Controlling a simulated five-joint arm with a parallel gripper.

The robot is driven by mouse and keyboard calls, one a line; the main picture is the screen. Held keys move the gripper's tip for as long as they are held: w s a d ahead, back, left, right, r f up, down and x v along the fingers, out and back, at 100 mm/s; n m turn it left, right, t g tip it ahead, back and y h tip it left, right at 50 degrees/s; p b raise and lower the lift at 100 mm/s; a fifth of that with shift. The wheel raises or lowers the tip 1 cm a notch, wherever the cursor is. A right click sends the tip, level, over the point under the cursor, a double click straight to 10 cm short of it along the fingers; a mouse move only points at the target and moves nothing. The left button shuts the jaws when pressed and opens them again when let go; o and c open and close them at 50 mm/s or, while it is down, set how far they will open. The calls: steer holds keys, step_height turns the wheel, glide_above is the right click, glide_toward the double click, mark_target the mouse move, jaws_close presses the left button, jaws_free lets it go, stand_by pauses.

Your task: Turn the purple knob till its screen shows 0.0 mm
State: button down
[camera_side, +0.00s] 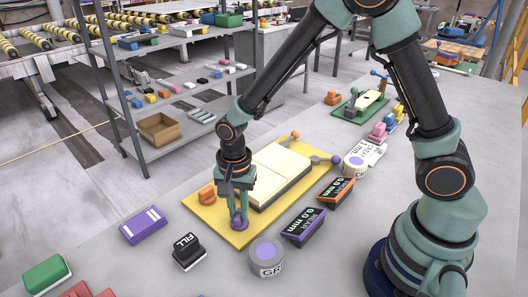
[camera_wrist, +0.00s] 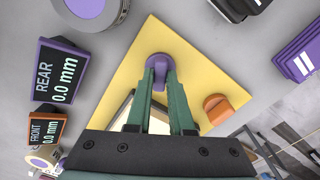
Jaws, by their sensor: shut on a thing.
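The purple knob (camera_wrist: 160,62) sits on a yellow plate (camera_wrist: 125,62), at the plate's near corner in the side view (camera_side: 239,224). My gripper (camera_wrist: 160,76) is shut on the knob's raised grip, one finger on each side; it also shows in the side view (camera_side: 238,206). The purple-framed screen (camera_wrist: 60,75) reads "REAR 0.0 mm"; it stands right of the plate in the side view (camera_side: 303,227). An orange-framed screen (camera_wrist: 46,129) reads "FRONT 0.0 mm". My fingers hide part of the knob.
An orange knob (camera_side: 207,195) and a pale block (camera_side: 280,172) are on the plate. A black FILL stamp (camera_side: 188,251), a purple stack (camera_side: 143,225) and a round grey tin (camera_side: 266,257) lie nearby on the slab.

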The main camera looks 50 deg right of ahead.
mark_target(239, 213)
steer(key=shift+r, duration=0.1)
steer(key=c, duration=0.8)
jaws_free()
step_height(239, 213, up, 12)
steer(key=shift+r, duration=0.1)
steer(key=s+d+r+n+t, duration=0.5)
steer(key=s+d+r+n, duration=0.2)
steer(key=d+n, duration=0.5)
step_height(239, 213, up, 2)
steer(key=shift+s+t, duration=0.25)
steer(key=shift+t, duration=0.05)
